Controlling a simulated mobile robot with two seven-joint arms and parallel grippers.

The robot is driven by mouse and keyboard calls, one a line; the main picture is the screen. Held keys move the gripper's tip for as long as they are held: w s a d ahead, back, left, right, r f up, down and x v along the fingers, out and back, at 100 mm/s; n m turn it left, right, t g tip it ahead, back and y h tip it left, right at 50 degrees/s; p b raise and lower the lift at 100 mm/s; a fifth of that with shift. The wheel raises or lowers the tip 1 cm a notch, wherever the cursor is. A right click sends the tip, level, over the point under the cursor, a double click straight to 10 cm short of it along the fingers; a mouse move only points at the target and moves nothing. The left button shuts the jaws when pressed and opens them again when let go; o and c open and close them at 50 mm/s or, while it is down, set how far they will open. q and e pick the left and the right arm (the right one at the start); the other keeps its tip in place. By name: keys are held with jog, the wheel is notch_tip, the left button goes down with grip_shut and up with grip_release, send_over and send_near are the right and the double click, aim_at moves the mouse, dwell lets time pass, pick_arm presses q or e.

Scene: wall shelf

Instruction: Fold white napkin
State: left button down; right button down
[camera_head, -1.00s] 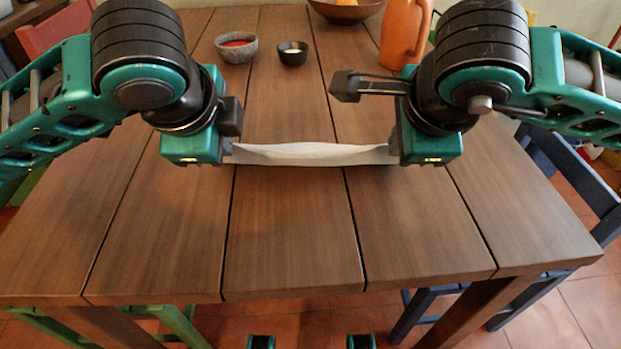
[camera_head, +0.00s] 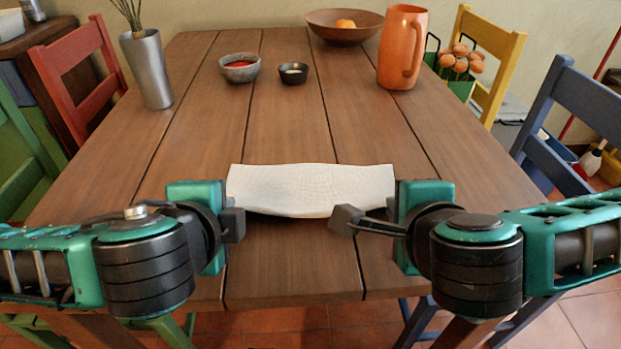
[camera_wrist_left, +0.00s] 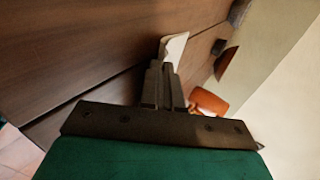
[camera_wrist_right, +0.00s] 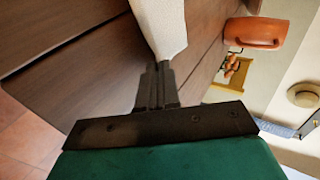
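The white napkin (camera_head: 310,188) is stretched between my two grippers above the near half of the table (camera_head: 290,255). In the head view it shows as a wide, short band with a slightly curved near edge. My left gripper (camera_head: 229,200) is at its left end and my right gripper (camera_head: 391,198) at its right end. In the left wrist view the fingers (camera_wrist_left: 165,80) are closed together on a napkin edge (camera_wrist_left: 174,48). In the right wrist view the fingers (camera_wrist_right: 158,80) are closed on the napkin (camera_wrist_right: 160,22) too. The fingertips are mostly hidden in the head view.
A grey bowl (camera_head: 239,70), a small black bowl (camera_head: 293,74), an orange pitcher (camera_head: 400,50) and a brown fruit bowl (camera_head: 345,33) stand toward the far side. A metal vase (camera_head: 148,70) is at the far left. The table's middle is clear. Chairs surround it.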

pick_arm(q)
jog(key=c, duration=1.8)
grip_release()
pick_arm(e)
jog(key=c, duration=1.8)
grip_release()
pick_arm(q)
jog(key=o, duration=0.8)
pick_arm(e)
jog(key=o, duration=0.8)
pick_arm(q)
jog(key=shift+r, duration=0.15)
pick_arm(e)
jog(key=shift+r, duration=0.15)
